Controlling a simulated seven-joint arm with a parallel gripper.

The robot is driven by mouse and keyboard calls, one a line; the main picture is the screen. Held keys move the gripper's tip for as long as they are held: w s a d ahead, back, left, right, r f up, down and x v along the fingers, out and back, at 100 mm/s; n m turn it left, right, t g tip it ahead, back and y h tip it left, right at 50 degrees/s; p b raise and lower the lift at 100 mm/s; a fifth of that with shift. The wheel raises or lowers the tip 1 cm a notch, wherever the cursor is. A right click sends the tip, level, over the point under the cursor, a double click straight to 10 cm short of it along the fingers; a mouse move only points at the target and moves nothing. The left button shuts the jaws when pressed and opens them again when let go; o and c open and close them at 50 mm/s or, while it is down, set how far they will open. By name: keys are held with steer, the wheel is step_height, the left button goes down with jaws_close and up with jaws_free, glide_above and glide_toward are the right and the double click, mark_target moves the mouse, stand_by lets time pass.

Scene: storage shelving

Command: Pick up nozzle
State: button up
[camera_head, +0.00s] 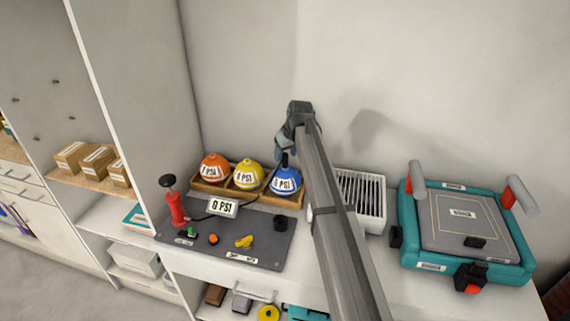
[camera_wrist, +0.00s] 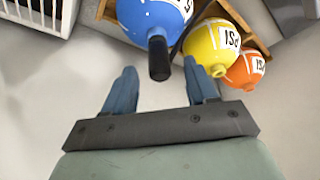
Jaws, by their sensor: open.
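A black cylindrical piece that looks like the nozzle (camera_wrist: 159,62) stands out from the blue ball (camera_wrist: 150,14); a dark hose runs beside it. In the head view the blue ball (camera_head: 285,181) sits at the right end of a wooden tray (camera_head: 291,202), with the dark piece on its top. My gripper (camera_head: 284,148) is above the blue ball. In the wrist view my gripper (camera_wrist: 160,70) is open and empty. Its two blue fingers are on either side of the nozzle's end in the picture, with gaps on both sides. I cannot tell the remaining depth.
Yellow (camera_head: 247,175) and orange (camera_head: 214,168) balls share the tray. A dark mat (camera_head: 225,254) in front holds a red pump (camera_head: 175,208), a "0 PSI" gauge (camera_head: 222,207) and small parts. A white slotted bin (camera_head: 371,220) and a teal machine (camera_head: 410,245) stand right.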

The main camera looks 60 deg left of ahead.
steer(key=shift+x, duration=1.1)
jaws_close()
